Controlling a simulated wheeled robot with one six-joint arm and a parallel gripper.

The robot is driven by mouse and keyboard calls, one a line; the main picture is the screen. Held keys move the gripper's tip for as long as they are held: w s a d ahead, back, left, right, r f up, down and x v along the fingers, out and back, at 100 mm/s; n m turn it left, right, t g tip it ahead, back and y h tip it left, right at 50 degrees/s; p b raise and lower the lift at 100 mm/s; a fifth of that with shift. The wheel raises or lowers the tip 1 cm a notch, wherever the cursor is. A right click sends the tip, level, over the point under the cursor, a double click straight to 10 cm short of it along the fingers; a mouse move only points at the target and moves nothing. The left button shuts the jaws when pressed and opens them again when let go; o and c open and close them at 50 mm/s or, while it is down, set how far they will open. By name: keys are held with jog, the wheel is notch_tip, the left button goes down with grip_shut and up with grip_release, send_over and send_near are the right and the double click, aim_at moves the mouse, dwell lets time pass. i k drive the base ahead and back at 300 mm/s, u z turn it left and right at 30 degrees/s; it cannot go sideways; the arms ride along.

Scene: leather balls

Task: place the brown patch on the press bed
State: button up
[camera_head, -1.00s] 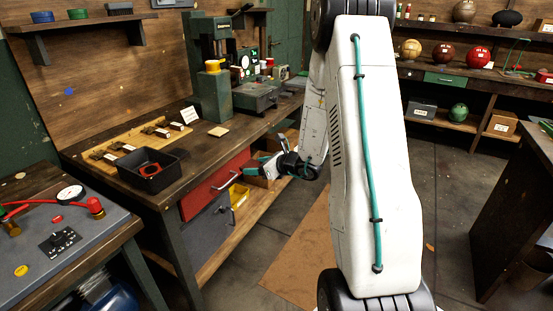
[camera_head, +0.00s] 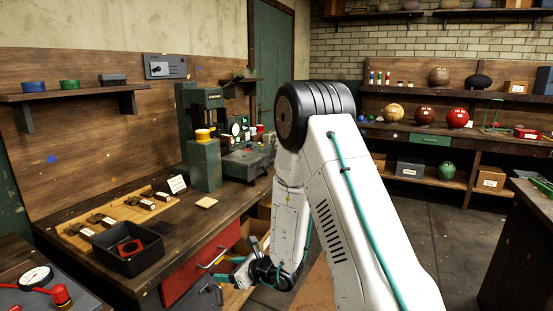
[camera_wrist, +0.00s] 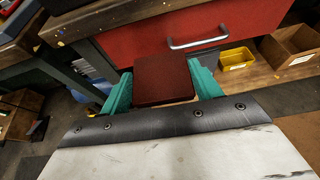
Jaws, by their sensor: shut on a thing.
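My gripper (camera_head: 228,272) is beside the front of the workbench, near the red drawer. In the wrist view its two teal fingers (camera_wrist: 160,85) are shut on the brown patch (camera_wrist: 163,79), a dark reddish-brown square slab. The patch is hard to make out in the head view. A green press (camera_head: 206,98) stands at the back of the bench, up and left of my gripper. A green block (camera_head: 204,165) with a yellow cylinder on it stands in front of it. I cannot clearly tell which surface is the press bed.
The red drawer (camera_wrist: 190,32) has a protruding handle. A yellow bin (camera_wrist: 236,59) sits on the low shelf.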

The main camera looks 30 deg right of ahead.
aim_at(247, 165)
jog(key=z, duration=2.1)
jog(key=i, duration=1.4)
jog(key=u, duration=1.65)
